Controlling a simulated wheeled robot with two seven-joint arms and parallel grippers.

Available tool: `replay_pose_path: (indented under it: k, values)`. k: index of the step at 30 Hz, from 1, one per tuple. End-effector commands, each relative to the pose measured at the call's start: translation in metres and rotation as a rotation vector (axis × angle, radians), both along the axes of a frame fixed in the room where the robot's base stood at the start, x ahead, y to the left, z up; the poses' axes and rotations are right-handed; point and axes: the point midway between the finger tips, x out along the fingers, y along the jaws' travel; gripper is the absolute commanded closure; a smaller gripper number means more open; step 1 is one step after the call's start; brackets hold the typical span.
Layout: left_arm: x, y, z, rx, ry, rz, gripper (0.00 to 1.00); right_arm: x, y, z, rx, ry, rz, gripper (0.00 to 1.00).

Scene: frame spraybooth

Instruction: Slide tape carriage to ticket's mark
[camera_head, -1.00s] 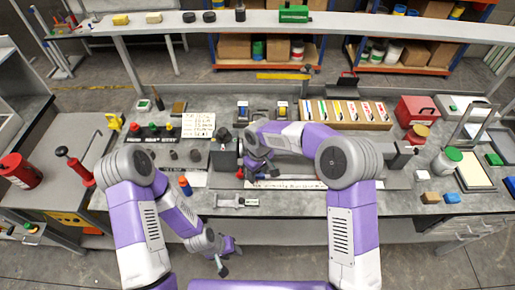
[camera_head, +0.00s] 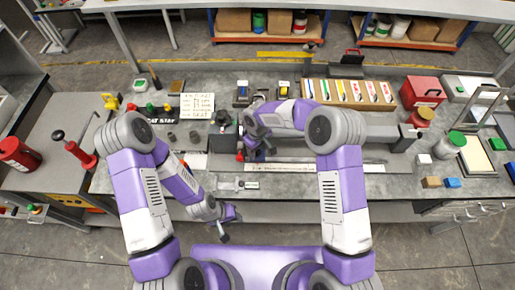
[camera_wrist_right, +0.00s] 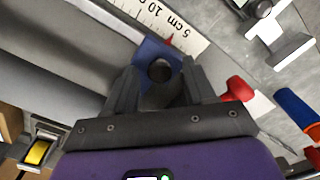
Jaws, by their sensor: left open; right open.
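The tape carriage is a blue block (camera_wrist_right: 150,50) with a dark round knob and a small red pointer beside the white scale (camera_wrist_right: 165,18), which reads 5 cm and 10. My right gripper (camera_wrist_right: 158,88) is open, its fingers on either side of the carriage's near part; contact cannot be told. In the head view my right gripper (camera_head: 256,151) hangs over the left end of the rail, largely hiding the carriage. The scale (camera_head: 280,168) runs right along the rail. A white ticket (camera_head: 197,106) stands at the back left, its print too small to read surely. My left gripper (camera_head: 227,222) is open and empty, in front of the bench.
A red knob (camera_wrist_right: 239,89) sits close to the right gripper's finger. A caliper-like tool (camera_head: 238,184) lies in front of the rail. A tray of coloured strips (camera_head: 348,93) and a red box (camera_head: 422,92) stand behind. The rail's right part is clear.

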Motion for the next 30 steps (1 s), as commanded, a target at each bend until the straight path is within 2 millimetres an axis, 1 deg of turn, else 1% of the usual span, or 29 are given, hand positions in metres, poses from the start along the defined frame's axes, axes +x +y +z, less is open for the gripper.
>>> replay_pose_path:
  k: [5,8,15,16,25,28,30]
  values:
    - [0.000,0.000,0.000,0.000,0.000,0.000,0.57,0.000,0.000,0.000,0.000,0.000,-0.001,0.45]
    - [0.000,0.000,0.000,0.000,0.000,0.000,0.57,0.000,0.000,0.000,0.000,0.000,-0.001,0.59]
    - [0.000,0.000,0.000,0.000,0.000,0.000,0.57,0.000,0.000,0.000,0.000,0.000,-0.001,0.96]
    - [0.000,0.000,0.000,0.000,0.000,0.000,0.57,0.000,0.000,0.000,0.000,0.000,-0.001,1.00]
    - [0.000,0.000,0.000,0.000,0.000,0.000,0.57,0.000,-0.002,0.000,0.000,0.000,-0.001,1.00]
    - [0.000,0.000,-0.002,0.000,0.000,0.000,0.57,0.000,-0.009,0.000,-0.001,0.001,-0.003,1.00]
    - [0.000,0.000,-0.004,0.000,0.000,0.000,0.57,0.001,-0.018,0.000,-0.001,0.000,-0.005,1.00]
